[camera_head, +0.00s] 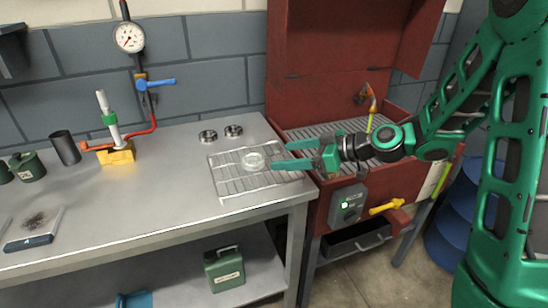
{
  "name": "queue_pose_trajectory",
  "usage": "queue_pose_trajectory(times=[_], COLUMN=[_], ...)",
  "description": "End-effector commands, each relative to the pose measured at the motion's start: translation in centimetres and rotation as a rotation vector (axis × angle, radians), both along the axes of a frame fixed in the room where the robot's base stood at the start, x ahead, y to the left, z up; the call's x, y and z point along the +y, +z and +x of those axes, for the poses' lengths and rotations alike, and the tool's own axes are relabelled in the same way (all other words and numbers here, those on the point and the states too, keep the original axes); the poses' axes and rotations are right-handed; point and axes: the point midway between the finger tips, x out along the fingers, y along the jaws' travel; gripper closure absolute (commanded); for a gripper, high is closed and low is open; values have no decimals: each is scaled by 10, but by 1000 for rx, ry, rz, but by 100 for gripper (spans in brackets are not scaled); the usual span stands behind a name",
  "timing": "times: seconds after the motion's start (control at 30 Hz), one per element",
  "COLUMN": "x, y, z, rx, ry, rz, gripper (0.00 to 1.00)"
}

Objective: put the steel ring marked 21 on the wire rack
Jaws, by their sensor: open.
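The wire rack (228,187) lies flat on the grey workbench near its right end. A pale, shiny round piece (254,161), ring- or dish-like, rests on the rack; I cannot tell if it is steel or glass. Two darker steel rings, a left one (208,136) and a right one (233,131), lie on the bench just behind the rack. No number can be read on any of them. My gripper (280,156) is open and empty, its green fingers pointing left, close to the right side of the pale piece and over the rack's right edge.
A red cabinet with a raised lid and slatted top (330,128) stands right of the bench. A gauge (129,37) with red pipe, a dark cylinder (66,148) and a small tray (34,226) are to the left. The bench between them and the rack is clear.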

Motion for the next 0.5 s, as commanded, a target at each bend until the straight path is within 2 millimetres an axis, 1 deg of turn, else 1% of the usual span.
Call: queue_pose_trajectory(times=[0.03, 0.17, 0.5], x=[-6, -12, -16], y=[2, 6, 5], z=[-2, -7, -10], rx=[-1, 0, 12], ry=[-3, -1, -4], rz=[-1, 0, -13], gripper=[29, 29, 29])
